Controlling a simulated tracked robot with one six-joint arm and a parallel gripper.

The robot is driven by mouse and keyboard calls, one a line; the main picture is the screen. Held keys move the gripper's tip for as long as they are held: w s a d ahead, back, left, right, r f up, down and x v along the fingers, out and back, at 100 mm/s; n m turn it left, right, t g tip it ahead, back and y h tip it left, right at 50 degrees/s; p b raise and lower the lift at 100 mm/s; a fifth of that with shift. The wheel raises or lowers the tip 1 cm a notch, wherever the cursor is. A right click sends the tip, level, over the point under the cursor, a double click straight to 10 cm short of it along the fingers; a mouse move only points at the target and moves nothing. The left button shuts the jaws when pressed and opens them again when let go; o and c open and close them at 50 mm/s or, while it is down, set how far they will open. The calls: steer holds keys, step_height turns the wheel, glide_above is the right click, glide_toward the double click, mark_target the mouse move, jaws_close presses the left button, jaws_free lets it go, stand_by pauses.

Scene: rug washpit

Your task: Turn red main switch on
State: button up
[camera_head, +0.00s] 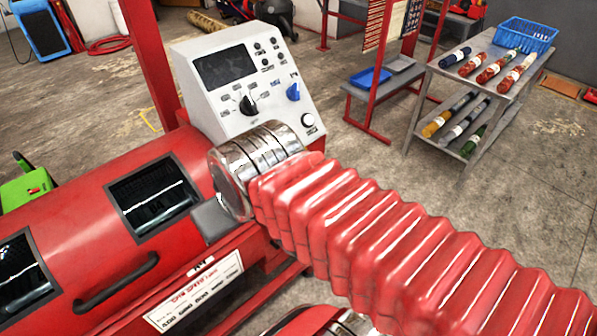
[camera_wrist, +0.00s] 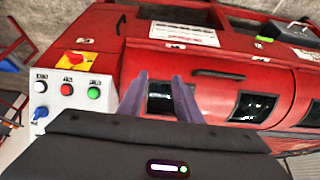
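The red main switch (camera_wrist: 78,61) is a red rotary handle on a yellow plate. In the picture the fingers are to the right of the switch, in front of the machine's red front, and apart from the switch. The red switch cannot be made out in the head view, where my red-sleeved arm covers much of the right foreground.
The red machine (camera_head: 90,215) has dark windows and a black handle (camera_head: 115,281). A grey console (camera_head: 250,85) stands behind it. A shelf cart (camera_head: 480,92) stands at the right.

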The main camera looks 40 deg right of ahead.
steer(key=shift+o, duration=0.2)
steer(key=o, duration=0.3)
steer(key=shift+f, duration=0.2)
steer(key=o, duration=0.6)
step_height(320, 180, down, 9)
steer(key=m+g+y, duration=0.2)
steer(key=m, duration=0.1)
steer(key=m+g+y, duration=0.2)
steer(key=m, duration=0.1)
steer(key=shift+s+d+r+m, duration=0.1)
steer(key=shift+d+r+m, duration=0.05)
steer(key=shift+m, duration=0.25)
steer(key=w+d+f+m+t+y, duration=0.3)
steer(key=w+d+m+t, duration=0.15)
steer(key=d+m, duration=0.3)
steer(key=w+d+f+m+t+y, duration=0.35)
steer(key=d+m+t, duration=0.2)
steer(key=m, duration=0.35)
steer(key=s+d+f+m+t+h, duration=0.1)
steer(key=d+f+m+t+h, duration=0.1)
steer(key=d, duration=0.4)
steer(key=s+d+f+m+t+h, duration=0.2)
steer(key=d+f+m+h, duration=0.1)
steer(key=d+m, duration=0.3)
steer(key=s+d+f+m+t+h, duration=0.2)
steer(key=d+m+h, duration=0.2)
steer(key=d+h, duration=0.1)
steer(key=shift+s+d+f, duration=0.1)
steer(key=shift+d+f, duration=0.05)
steer(key=shift+d, duration=0.55)
